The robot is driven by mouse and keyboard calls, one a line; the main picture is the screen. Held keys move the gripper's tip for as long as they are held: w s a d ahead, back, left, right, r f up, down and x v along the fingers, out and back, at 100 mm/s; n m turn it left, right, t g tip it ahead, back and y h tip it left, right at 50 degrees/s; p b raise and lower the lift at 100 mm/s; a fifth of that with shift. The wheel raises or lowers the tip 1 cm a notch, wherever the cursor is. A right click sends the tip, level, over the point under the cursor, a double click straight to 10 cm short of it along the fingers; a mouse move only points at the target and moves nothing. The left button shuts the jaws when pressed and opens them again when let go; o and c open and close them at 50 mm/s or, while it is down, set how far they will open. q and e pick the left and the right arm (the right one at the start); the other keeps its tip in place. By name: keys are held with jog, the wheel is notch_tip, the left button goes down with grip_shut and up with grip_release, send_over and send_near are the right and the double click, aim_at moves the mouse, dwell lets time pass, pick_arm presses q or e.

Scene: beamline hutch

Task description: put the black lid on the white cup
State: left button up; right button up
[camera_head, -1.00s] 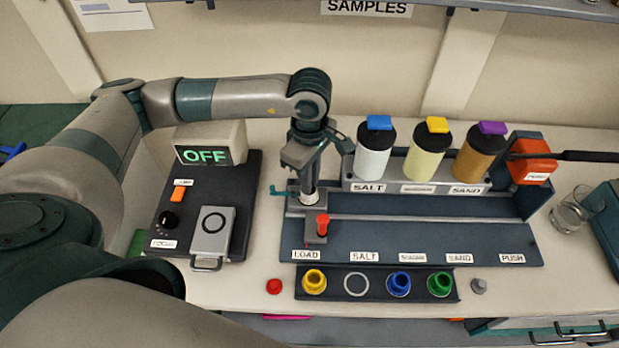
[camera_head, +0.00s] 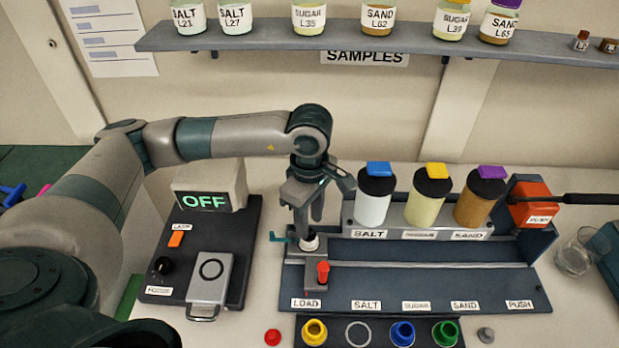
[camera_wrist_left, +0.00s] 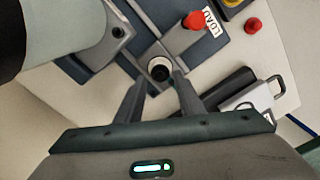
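The white cup (camera_head: 309,243) stands at the left, LOAD end of the blue-grey rail. In the left wrist view the cup (camera_wrist_left: 159,61) shows a white rim around a dark round middle. I cannot tell whether that is a black lid or the cup's dark inside. I make out no separate black lid elsewhere. My left gripper (camera_head: 307,222) points down close above the cup. Its fingers are apart, with the cup lying between or just beyond the tips (camera_wrist_left: 162,79) in the wrist view. Contact cannot be told. My right gripper is not in view.
A red-topped peg (camera_head: 323,273) stands close in front of the cup. Three dispensers (camera_head: 425,195) stand right of the arm. A front holder (camera_head: 380,331) carries yellow, blue and green cups and an empty ring. The OFF control box (camera_head: 210,186) is left.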

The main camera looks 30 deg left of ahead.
pick_arm(q)
notch_tip(320, 180, up, 15)
jog(key=b, duration=0.4)
dwell(0.4)
